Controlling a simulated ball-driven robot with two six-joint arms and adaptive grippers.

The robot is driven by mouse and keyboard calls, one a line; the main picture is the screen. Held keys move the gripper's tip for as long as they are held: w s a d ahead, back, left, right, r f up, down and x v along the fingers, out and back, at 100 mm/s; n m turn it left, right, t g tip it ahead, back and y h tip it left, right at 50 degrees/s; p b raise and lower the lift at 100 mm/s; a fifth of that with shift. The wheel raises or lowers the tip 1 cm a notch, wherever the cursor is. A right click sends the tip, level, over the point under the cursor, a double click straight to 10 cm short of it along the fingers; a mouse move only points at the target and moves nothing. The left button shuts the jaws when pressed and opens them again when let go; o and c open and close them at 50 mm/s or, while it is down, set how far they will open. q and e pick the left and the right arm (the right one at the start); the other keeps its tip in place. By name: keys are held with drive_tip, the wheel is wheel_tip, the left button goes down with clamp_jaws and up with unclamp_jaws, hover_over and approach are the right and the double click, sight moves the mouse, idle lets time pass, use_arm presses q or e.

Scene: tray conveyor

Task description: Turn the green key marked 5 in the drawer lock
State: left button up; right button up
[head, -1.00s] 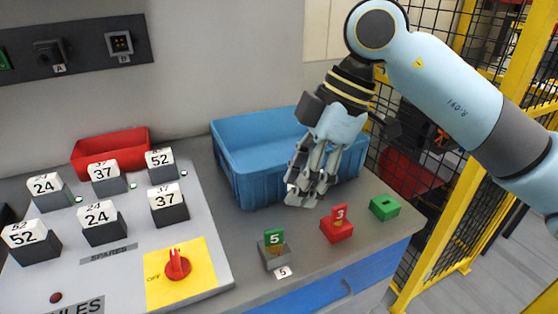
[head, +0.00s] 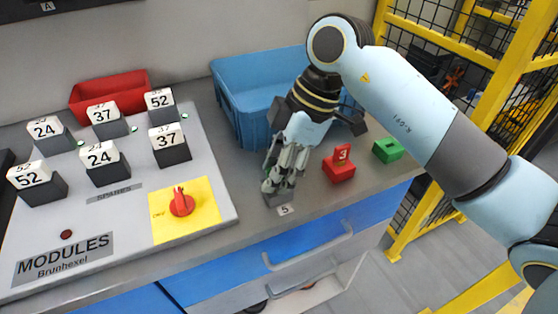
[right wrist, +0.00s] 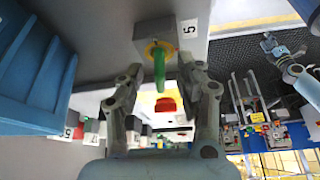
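The lock is a grey block (right wrist: 150,38) with a yellow ring, beside a label 5 (head: 285,210). The green key (right wrist: 159,68) stands in it, seen in the right wrist view; in the head view my fingers hide nearly all of it. My right gripper (head: 279,182) is low over the lock. The right wrist view shows its two fingers (right wrist: 160,84) apart, one on each side of the key, with gaps visible. My left gripper is not clearly seen; light-blue parts at the right of the wrist view (right wrist: 290,68) may be my left arm.
A red block with key 3 (head: 339,170) and a green block (head: 387,150) stand to the right. A blue bin (head: 232,88) is behind. The panel (head: 120,222) with a red knob (head: 181,203) is left. Blue drawers (head: 240,276) are below the counter.

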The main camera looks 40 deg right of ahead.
drive_tip(key=shift+c, duration=1.1)
clamp_jaws()
use_arm(q)
drive_tip(key=shift+s, duration=0.6)
use_arm(e)
drive_tip(key=shift+r+m+t+p, duration=0.1)
drive_tip(key=shift+m+t+p, duration=0.3)
drive_tip(key=shift+m+p, duration=0.65)
use_arm(q)
drive_tip(key=shift+w+r+p, duration=0.15)
drive_tip(key=shift+r+p, duration=0.25)
drive_tip(key=shift+r, duration=0.5)
drive_tip(key=shift+w+r+p, duration=0.1)
drive_tip(key=shift+r+p, duration=0.3)
drive_tip(key=shift+r, duration=0.5)
use_arm(e)
drive_tip(key=shift+m+h, duration=0.3)
drive_tip(key=shift+m, duration=0.05)
